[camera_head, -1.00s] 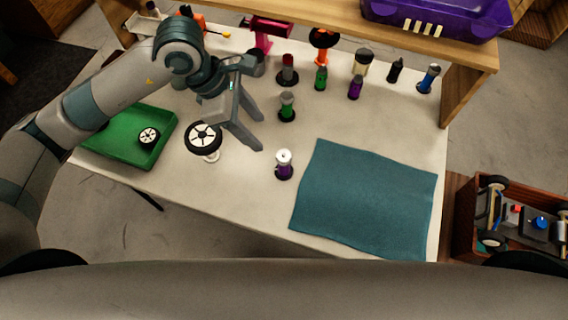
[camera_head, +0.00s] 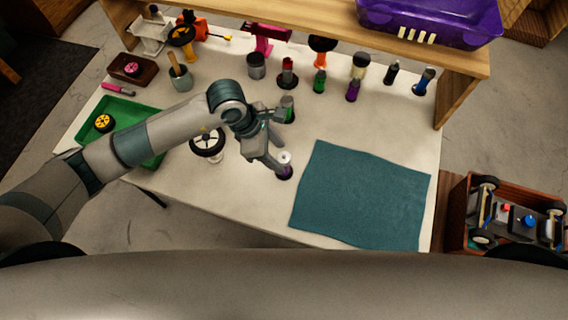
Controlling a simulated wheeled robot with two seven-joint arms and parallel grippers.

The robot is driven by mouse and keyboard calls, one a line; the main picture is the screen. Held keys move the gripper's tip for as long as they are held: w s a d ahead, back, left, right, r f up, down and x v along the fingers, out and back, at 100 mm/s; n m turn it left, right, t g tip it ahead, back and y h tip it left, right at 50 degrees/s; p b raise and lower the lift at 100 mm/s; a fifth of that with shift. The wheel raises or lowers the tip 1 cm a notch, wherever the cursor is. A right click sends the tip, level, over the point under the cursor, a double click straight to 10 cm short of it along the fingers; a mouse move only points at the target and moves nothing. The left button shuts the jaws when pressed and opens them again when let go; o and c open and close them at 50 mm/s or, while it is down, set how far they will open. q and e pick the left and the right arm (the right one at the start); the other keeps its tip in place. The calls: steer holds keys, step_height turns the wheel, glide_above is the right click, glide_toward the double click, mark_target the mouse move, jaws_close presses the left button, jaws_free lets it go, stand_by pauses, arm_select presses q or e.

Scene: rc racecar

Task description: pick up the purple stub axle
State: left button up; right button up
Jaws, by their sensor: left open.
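A purple stub axle (camera_head: 285,172) with a pale silver top stands upright on the white table, just left of the teal mat. My left gripper (camera_head: 281,145) is open, its fingers pointing right. Its lower finger overlaps the stub axle in the picture and hides part of it; I cannot tell whether they touch. The upper finger lies close to a green stub axle (camera_head: 289,112), partly hidden. Another purple piece (camera_head: 353,91) stands farther back on the table. My right gripper is not in view.
A green tray (camera_head: 118,108) holds a yellow-hubbed wheel (camera_head: 104,123). The teal mat (camera_head: 360,195) is bare. Several coloured pieces line the back, below a wooden shelf (camera_head: 300,14).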

arm_select(q)
steer(key=shift+s+d+f+p, duration=0.1)
steer(key=shift+d+f+p, duration=0.2)
steer(key=shift+f+p, duration=0.45)
steer(key=p+x, duration=0.1)
steer(key=x, duration=0.1)
steer(key=shift+d+f, duration=0.2)
steer(key=shift+f, duration=0.1)
steer(key=shift+d+f, duration=0.1)
steer(key=shift+f, duration=0.3)
steer(key=c, duration=1.1)
steer(key=shift+r, duration=0.15)
